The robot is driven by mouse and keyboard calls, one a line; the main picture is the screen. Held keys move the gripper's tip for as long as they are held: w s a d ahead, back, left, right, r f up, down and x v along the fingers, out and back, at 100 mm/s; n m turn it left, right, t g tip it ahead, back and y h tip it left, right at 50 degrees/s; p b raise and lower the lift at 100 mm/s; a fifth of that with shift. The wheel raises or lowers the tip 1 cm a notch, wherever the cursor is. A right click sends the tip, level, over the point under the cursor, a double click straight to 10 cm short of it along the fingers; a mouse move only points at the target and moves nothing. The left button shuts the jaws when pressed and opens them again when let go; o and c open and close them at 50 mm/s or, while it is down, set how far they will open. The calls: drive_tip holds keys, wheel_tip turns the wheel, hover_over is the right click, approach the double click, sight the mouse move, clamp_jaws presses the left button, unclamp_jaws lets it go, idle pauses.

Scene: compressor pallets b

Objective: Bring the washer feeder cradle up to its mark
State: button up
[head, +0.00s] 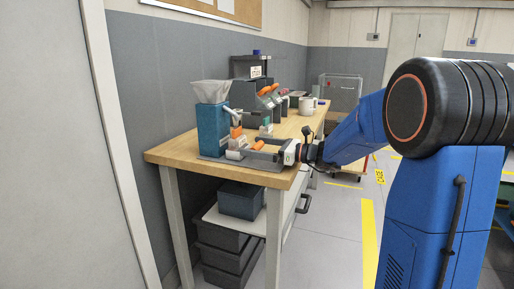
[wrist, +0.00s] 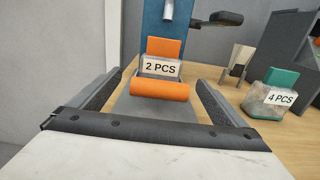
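A blue feeder box (head: 211,128) with a light grey spout stands near the table's left end; its lower front shows in the wrist view (wrist: 176,35). Before it is a small holder with an orange back plate (wrist: 165,47) and a white card (wrist: 161,67) reading "2 PCS". An orange cylinder (wrist: 160,91) lies crosswise in front of the card. I cannot tell for sure which part is the cradle, and no washers are distinguishable. My gripper (wrist: 160,80) is open, low over the table, its fingers on both sides of the cylinder with gaps.
A teal holder (wrist: 283,78) with a "4 PCS" card stands to the right. Dark bins with orange parts (head: 268,92) and pale mugs (head: 307,105) are farther back on the wooden table (head: 172,152). Grey bins (head: 222,240) sit below. The wall is close on the left.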

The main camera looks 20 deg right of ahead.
drive_tip(key=c, duration=1.2)
drive_tip(key=shift+v, duration=5.55)
drive_tip(key=o, duration=1.5)
drive_tip(key=shift+s+d, duration=0.1)
drive_tip(key=shift+d, duration=0.05)
drive_tip(key=shift+c, duration=0.2)
drive_tip(key=shift+d, duration=0.1)
drive_tip(key=v, duration=1.7)
drive_tip(key=shift+s+d, duration=0.15)
